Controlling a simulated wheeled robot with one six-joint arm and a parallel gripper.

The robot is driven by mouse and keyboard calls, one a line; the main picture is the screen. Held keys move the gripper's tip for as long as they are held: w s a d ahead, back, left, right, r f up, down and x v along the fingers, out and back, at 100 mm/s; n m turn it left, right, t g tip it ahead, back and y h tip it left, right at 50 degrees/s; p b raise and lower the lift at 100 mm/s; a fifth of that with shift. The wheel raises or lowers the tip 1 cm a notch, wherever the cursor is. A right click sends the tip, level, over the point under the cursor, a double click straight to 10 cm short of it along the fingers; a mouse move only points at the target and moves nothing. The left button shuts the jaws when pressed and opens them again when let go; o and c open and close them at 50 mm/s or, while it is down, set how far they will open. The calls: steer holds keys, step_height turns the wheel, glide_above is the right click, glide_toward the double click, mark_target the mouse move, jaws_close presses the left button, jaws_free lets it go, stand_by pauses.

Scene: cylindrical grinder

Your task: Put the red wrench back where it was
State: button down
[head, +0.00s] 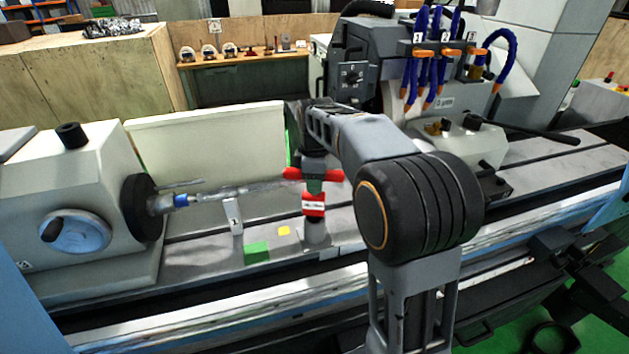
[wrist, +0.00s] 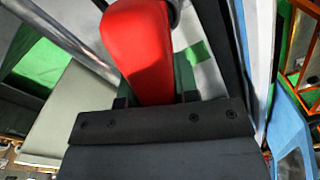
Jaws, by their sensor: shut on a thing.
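The red wrench (head: 296,174) shows in the head view as a red bar lying crosswise at my gripper, over the grinder's table. My gripper (head: 314,185) points down and is shut on it. In the wrist view the red wrench (wrist: 140,45) fills the upper middle, running between the dark fingers and away from the gripper body. Just below the gripper in the head view is a red block with a white label (head: 314,205), above a grey base (head: 317,236). I cannot tell whether the wrench touches this block.
A long shaft (head: 240,190) runs left from behind the gripper to the white headstock (head: 75,195). A green block (head: 257,252) and a small yellow piece (head: 284,231) lie on the grinder table. Blue hoses (head: 428,60) hang at the wheel housing. A workbench (head: 245,62) stands behind.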

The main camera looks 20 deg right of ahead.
steer(key=c, duration=0.9)
jaws_free()
steer(key=shift+f, duration=0.1)
steer(key=shift+o, duration=0.2)
step_height(320, 180, up, 12)
steer(key=shift+s+m, duration=0.3)
steer(key=shift+s, duration=0.15)
steer(key=s+f+m+t, duration=0.2)
steer(key=s+f+m, duration=0.4)
steer(key=s, duration=0.3)
steer(key=s+f+m+t, duration=0.2)
steer(key=s+f+m, duration=0.4)
steer(key=s, duration=0.4)
steer(key=shift+a+m+t, duration=0.2)
steer(key=shift+m+t, duration=0.2)
steer(key=shift+m, duration=0.2)
